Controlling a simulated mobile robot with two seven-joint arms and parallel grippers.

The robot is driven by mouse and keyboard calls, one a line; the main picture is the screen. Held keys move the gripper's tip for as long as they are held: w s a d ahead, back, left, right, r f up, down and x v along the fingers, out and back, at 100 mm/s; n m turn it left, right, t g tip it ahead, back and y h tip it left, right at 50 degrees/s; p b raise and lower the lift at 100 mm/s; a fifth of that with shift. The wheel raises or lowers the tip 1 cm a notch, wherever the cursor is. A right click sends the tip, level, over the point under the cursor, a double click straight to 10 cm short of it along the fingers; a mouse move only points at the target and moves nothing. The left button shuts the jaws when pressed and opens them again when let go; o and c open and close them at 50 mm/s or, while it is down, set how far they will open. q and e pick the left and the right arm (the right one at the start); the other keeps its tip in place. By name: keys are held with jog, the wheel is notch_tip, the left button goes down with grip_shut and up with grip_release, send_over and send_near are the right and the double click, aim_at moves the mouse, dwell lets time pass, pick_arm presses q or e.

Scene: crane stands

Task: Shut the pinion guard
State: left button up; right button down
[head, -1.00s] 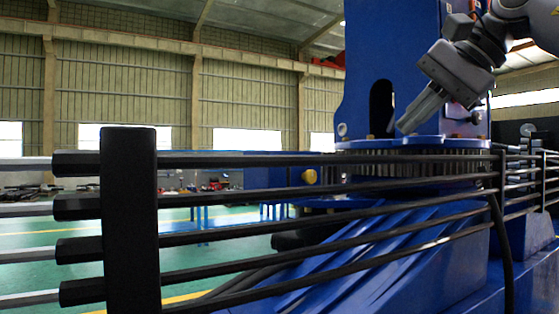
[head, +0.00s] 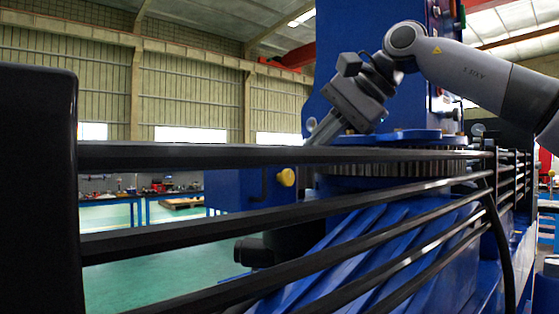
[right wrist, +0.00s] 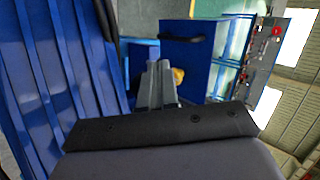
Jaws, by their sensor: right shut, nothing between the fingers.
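A blue panel, which looks like the pinion guard (head: 222,190), stands left of the toothed slewing ring behind the dark rails. It has a dark handle and a yellow knob (head: 287,177) by its right edge. The panel also shows in the right wrist view (right wrist: 186,75), with its black handle (right wrist: 182,39) across it. I cannot tell how far it stands open. My right gripper (head: 312,138) is shut and empty, above and right of the knob in the head view. Its fingers (right wrist: 157,80) overlap the knob in the right wrist view. My left gripper is out of view.
Dark horizontal rails (head: 290,205) on a thick black post (head: 36,190) cross in front of me. The toothed ring (head: 390,173) lies under the blue column (head: 340,60). Green floor and workbenches lie beyond on the left.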

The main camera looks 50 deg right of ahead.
pick_arm(q)
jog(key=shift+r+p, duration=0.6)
jog(key=shift+p, duration=0.1)
pick_arm(e)
jog(key=w+a+f, duration=0.2)
jog(key=w+f, duration=0.1)
jog(key=w, duration=0.4)
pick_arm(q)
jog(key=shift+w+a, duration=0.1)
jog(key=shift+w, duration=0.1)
pick_arm(e)
jog(key=shift+w, duration=0.15)
